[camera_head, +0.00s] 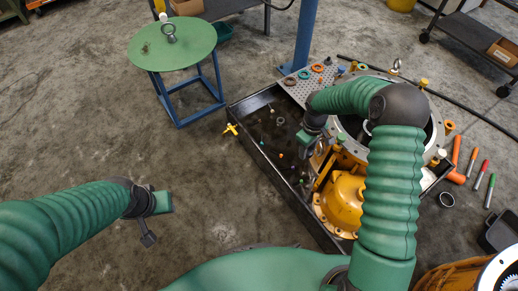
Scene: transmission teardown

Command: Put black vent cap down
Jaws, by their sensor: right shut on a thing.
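My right gripper (318,149) reaches down over the black tray (259,154), beside the orange housing. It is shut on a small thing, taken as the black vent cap. The cap is too small and too dark against the gripper and tray to make out clearly. My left gripper (149,238) hangs over bare floor at the lower left, away from the tray. I see nothing held in it, and its finger gap is too small to judge.
An orange domed housing (342,205) sits at the tray's right side. A perforated plate (300,90) with coloured rings lies at its back edge. Several small parts are scattered in the tray. A green round table (185,50) stands back left. Coloured-handled tools (482,174) lie on the floor at right.

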